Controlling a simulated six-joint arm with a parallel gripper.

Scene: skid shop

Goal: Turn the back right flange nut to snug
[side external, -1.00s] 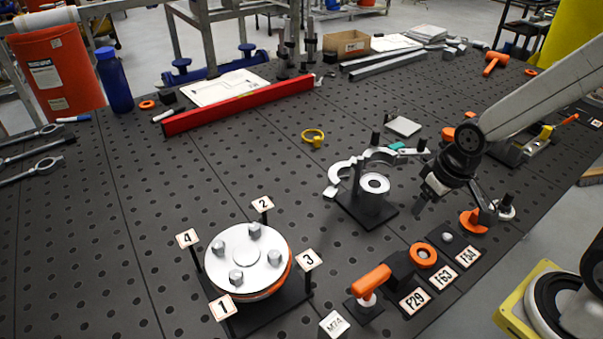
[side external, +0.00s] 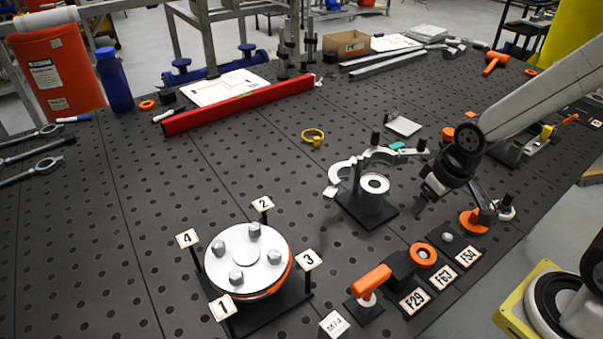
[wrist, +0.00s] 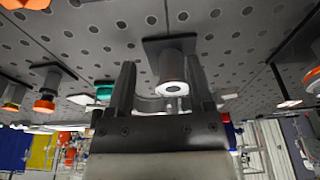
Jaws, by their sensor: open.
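A round silver flange (side external: 246,258) with an orange edge underneath sits on a dark base at the lower left of the side view. Several hex nuts stand on it: one near tag 2 (side external: 254,230), one near tag 3 (side external: 274,258), one near tag 4 (side external: 219,247) and one near tag 1 (side external: 236,277). My gripper (side external: 428,198) is well to the right of the flange, above the table, open and empty. In the wrist view my gripper (wrist: 163,85) has its two fingers apart. The flange is not seen there.
A grey cylinder (side external: 371,198) on a dark plate, with a silver clamp (side external: 362,165), stands between my gripper and the flange. An orange-handled tool (side external: 371,279) and labelled blocks line the front edge. A red bar (side external: 240,105) lies farther back. The table left of the flange is clear.

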